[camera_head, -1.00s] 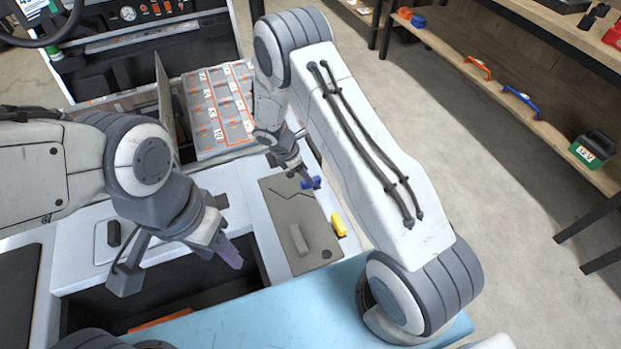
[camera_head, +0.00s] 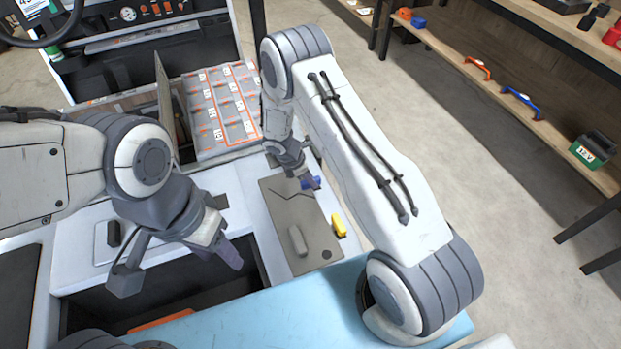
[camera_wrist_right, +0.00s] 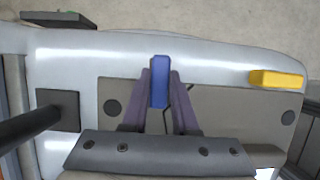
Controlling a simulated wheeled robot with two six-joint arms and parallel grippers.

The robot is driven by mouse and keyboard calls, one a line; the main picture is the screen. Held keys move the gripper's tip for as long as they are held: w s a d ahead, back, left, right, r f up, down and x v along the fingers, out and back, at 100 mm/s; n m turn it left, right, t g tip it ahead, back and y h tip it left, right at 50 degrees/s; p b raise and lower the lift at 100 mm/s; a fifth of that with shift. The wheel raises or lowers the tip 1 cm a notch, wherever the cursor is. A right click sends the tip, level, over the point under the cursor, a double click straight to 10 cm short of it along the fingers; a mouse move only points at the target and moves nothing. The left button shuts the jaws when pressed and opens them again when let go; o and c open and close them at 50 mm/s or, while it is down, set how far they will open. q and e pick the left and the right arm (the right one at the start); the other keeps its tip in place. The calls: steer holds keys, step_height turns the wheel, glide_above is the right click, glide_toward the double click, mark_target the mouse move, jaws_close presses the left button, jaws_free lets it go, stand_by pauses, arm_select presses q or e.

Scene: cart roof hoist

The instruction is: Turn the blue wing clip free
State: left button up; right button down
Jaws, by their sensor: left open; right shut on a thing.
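The blue wing clip (camera_head: 311,183) sits at the far right edge of a grey-brown panel (camera_head: 290,215). My right gripper (camera_head: 304,180) is at the clip. In the right wrist view the blue wing clip (camera_wrist_right: 159,82) stands upright in the picture between the two fingers of my right gripper (camera_wrist_right: 160,98), which are shut on it. My left gripper (camera_head: 232,258) is open and empty, above the dark open bay at the left of the panel.
A yellow clip (camera_head: 339,225) sits at the panel's near right edge; it also shows in the right wrist view (camera_wrist_right: 276,79). A grey handle (camera_head: 298,240) is on the panel. Battery cells (camera_head: 222,108) stand behind. A wooden shelf (camera_head: 500,85) stands at the right.

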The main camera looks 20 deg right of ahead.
steer(key=m, duration=0.2)
steer(key=m+g, duration=0.1)
steer(key=shift+w+m, duration=0.35)
steer(key=shift+m, duration=0.05)
steer(key=m+b, duration=0.1)
steer(key=m, duration=0.1)
steer(key=m+g, duration=0.1)
steer(key=m+g+y+b, duration=0.1)
steer(key=m, duration=0.1)
steer(key=shift+w+d+m+b, duration=0.3)
steer(key=shift+w+b, duration=0.05)
steer(key=m, duration=0.1)
steer(key=m+y+b, duration=0.1)
steer(key=m, duration=0.1)
steer(key=m+g, duration=0.1)
steer(key=shift+w+d+y, duration=0.2)
steer(key=shift+d+y, duration=0.1)
steer(key=shift+y, duration=0.1)
steer(key=shift+d+m+g+y+b, duration=0.2)
steer(key=shift+m+y+b, duration=0.15)
steer(key=shift+m, duration=0.8)
steer(key=shift+d+m+g+y+b, duration=0.1)
steer(key=shift+m+g+y+b, duration=0.2)
steer(key=shift+m, duration=0.85)
steer(key=c, duration=0.7)
jaws_free()
